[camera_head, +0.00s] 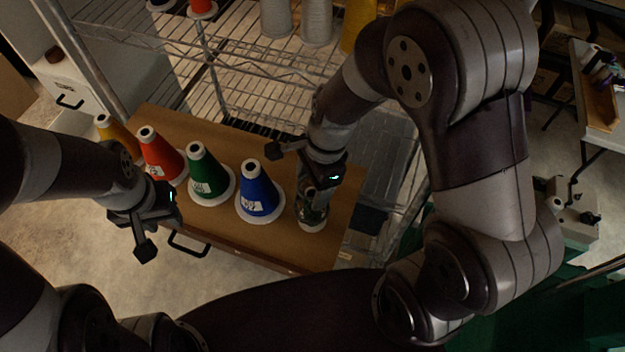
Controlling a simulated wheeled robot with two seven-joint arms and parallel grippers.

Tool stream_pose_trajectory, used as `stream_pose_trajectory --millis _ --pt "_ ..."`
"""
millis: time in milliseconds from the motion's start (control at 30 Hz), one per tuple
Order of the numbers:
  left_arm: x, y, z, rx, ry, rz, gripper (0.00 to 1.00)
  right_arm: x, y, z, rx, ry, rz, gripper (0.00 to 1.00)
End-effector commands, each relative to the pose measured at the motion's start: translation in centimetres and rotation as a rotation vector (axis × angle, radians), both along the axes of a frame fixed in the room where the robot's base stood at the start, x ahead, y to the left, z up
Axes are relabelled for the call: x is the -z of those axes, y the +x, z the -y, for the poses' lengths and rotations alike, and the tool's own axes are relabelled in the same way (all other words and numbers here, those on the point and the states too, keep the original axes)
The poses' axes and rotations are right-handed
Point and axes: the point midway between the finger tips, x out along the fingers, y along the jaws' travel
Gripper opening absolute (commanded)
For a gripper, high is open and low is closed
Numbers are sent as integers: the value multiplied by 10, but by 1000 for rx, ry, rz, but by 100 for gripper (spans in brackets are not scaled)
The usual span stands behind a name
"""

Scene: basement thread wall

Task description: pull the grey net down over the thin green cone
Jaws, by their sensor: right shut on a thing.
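The thin green cone (315,211) stands at the right end of the row on the brown board, its pale base showing below my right gripper. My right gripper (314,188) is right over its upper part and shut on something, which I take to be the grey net. The net's outline is too small and dark to make out, and how far down it reaches is hidden. My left gripper (163,222) hangs in front of the board at the left, apart from the cones. Its fingers are too dark to show whether they are open.
A blue cone (259,195), a wider green cone (208,178), a red cone (160,158) and a yellow cone (112,130) stand along the brown board (225,238). A wire rack (240,65) with more spools stands behind. Floor is clear at front left.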

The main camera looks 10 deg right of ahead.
Motion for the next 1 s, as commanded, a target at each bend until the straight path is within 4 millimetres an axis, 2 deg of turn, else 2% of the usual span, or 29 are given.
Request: stream_pose_trajectory --millis 1000 --pt "23 0 0 0 0 0 38 32 0 0 -1 0 0 56"
